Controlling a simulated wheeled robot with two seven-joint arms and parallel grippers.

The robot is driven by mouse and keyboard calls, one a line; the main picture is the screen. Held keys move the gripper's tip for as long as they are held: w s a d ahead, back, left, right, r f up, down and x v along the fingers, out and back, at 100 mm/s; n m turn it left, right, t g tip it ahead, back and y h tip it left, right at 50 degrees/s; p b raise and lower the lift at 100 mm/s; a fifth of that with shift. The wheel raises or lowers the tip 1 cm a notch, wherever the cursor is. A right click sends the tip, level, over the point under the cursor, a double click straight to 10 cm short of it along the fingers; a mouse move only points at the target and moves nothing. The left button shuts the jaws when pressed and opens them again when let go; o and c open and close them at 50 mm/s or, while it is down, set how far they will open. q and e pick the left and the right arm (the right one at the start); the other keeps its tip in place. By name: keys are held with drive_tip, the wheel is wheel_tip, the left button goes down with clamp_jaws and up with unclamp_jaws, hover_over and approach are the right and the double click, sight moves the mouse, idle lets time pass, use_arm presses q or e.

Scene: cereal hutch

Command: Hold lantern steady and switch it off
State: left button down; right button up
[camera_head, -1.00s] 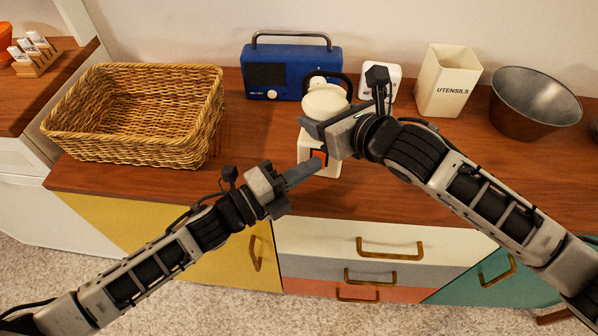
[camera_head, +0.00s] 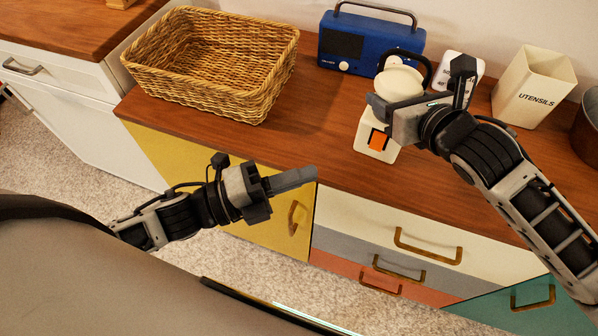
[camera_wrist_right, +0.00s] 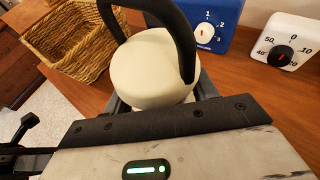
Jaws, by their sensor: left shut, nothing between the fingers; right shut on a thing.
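The lantern is cream with a rounded top, a dark carry handle and an orange switch on its front. In the head view its base (camera_head: 365,147) stands on the wooden counter, with the orange switch (camera_head: 379,141) facing forward. My right gripper (camera_head: 378,112) is shut around the lantern's body from the right, below its top. In the right wrist view the lantern's top (camera_wrist_right: 153,68) and handle show between the fingers, which are mostly hidden. My left gripper (camera_head: 312,174) is shut and empty, in front of the counter's edge, left of and below the switch, apart from the lantern.
A wicker basket (camera_head: 205,90) stands on the counter at left. A blue radio (camera_head: 345,45) is behind the lantern. A white timer (camera_head: 456,68) and a cream utensils holder (camera_head: 530,90) stand to the right. Drawers with brass handles are below. Counter between basket and lantern is clear.

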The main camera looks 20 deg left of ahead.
drive_tip(key=o, duration=1.3)
drive_tip(key=shift+o, duration=0.2)
drive_tip(key=shift+d, duration=0.1)
